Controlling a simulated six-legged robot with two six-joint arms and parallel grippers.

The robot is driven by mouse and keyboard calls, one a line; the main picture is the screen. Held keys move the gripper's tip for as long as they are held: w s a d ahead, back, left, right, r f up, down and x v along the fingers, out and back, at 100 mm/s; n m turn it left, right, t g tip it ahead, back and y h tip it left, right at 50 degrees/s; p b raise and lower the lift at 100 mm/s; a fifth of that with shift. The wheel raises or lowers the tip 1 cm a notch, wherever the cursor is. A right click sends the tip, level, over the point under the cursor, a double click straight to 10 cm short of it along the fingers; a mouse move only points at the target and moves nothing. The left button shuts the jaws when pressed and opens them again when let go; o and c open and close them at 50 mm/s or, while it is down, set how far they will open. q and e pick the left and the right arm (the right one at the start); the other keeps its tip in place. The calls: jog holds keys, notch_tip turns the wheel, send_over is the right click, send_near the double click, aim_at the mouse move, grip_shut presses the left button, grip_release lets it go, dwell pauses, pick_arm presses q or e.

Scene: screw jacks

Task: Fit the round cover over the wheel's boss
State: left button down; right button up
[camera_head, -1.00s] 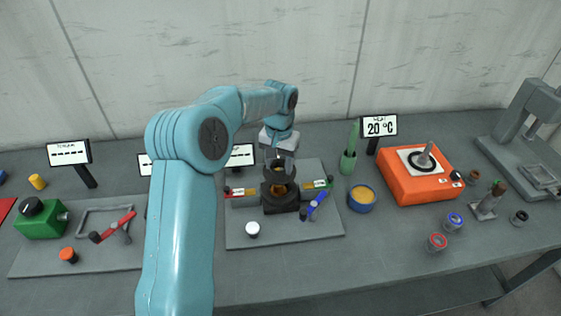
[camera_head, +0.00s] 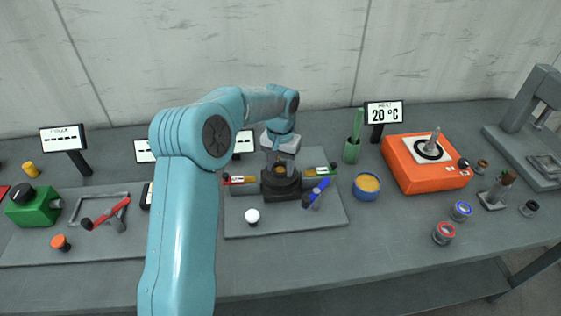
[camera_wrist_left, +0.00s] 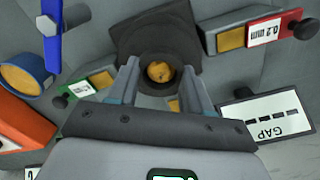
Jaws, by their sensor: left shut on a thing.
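My left gripper (camera_head: 280,160) points down over the dark jack body (camera_head: 281,187) on the middle grey plate. In the left wrist view my gripper (camera_wrist_left: 160,80) is shut on a dark round ring, which I take for the round cover (camera_wrist_left: 146,82). A brass-coloured round part (camera_wrist_left: 159,71) shows inside the ring, roughly centred. It looks like the boss, but I cannot tell how far the cover sits over it. The dark square base (camera_wrist_left: 175,35) lies behind. In the head view the arm and fingers hide most of the cover. My right gripper is not in view.
Red-ended (camera_head: 240,180) and green-ended (camera_head: 318,171) gauge blocks flank the jack. A blue lever (camera_head: 316,192) and a white knob (camera_head: 252,216) are close by. A blue cup (camera_head: 366,187) and orange hotplate (camera_head: 424,172) stand to the right.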

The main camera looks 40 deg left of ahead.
pick_arm(q)
jog(key=c, duration=1.9)
grip_release()
jog(key=shift+w+a+f, duration=0.15)
jog(key=shift+w+f, duration=0.05)
jog(key=shift+f, duration=0.05)
jog(key=shift+o, duration=0.2)
jog(key=shift+s+d+r, duration=0.2)
jog(key=shift+s+r, duration=0.1)
jog(key=o, duration=1.5)
jog(key=shift+w+a+f, duration=0.1)
jog(key=shift+w+f, duration=0.1)
jog(key=shift+w, duration=0.05)
jog(key=shift+c, duration=0.2)
jog(key=shift+s+r, duration=0.1)
jog(key=shift+s, duration=0.05)
notch_tip(320, 180, up, 16)
jog(key=shift+r, duration=0.15)
